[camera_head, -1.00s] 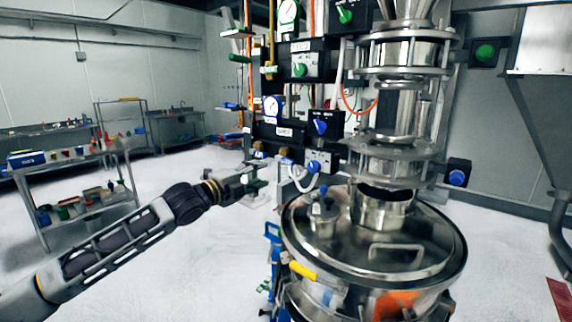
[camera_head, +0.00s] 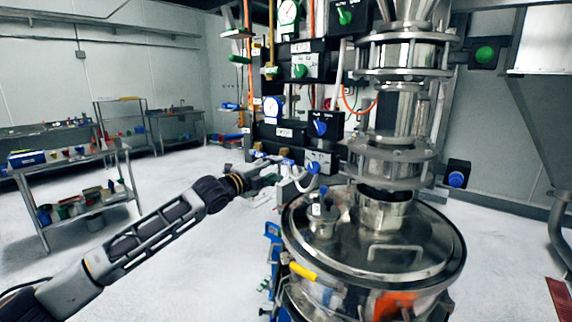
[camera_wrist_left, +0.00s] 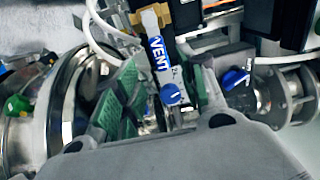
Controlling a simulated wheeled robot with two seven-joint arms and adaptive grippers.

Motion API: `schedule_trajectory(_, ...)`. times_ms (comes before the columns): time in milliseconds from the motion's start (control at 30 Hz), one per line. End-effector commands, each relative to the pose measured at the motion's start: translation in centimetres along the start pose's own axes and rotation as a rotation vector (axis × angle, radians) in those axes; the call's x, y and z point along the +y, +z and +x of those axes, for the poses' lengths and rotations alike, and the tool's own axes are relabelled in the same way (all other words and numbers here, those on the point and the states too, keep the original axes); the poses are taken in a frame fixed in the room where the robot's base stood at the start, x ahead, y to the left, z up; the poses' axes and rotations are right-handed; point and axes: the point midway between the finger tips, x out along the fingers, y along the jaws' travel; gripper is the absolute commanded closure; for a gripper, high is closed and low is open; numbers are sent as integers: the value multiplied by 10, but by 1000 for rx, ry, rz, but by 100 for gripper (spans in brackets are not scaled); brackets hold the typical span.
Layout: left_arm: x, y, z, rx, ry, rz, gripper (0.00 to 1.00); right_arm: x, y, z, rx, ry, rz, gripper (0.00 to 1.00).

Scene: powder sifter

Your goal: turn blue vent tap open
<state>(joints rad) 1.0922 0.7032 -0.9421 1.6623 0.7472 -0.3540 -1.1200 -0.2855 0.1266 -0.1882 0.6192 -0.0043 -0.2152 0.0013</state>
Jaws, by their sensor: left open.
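The blue vent tap, with a blue handle marked VENT (camera_wrist_left: 158,56), shows in the left wrist view, below a brass fitting. My left gripper (camera_wrist_left: 160,98) is open, with green finger pads on either side of the handle's lower end. A round blue knob (camera_wrist_left: 171,93) also shows between the pads. Whether either pad touches anything cannot be told. In the head view my left gripper (camera_head: 270,180) is at the lower left of the valve panel, beside small blue and white fittings (camera_head: 288,163). The tap is hard to make out there. My right gripper is not in view.
A steel vessel lid (camera_head: 400,250) lies right of and below the gripper, under a steel sifter column (camera_head: 400,115). A blue knob (camera_head: 320,125) sits on the panel above. White tubing (camera_head: 305,185) hangs close by. Shelves (camera_head: 75,150) stand far left; floor between is clear.

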Motion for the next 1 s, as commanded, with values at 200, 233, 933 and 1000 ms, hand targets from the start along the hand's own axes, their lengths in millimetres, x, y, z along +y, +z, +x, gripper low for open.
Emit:
schedule_trajectory(200,-1,-1,19,0,0,1,59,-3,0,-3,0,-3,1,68)
schedule_trajectory(233,-1,-1,22,1,0,0,59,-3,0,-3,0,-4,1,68)
schedule_trajectory(933,-1,0,67,1,0,1,59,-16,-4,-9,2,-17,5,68)
schedule_trajectory(1000,0,-1,68,1,0,1,59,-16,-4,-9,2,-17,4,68)
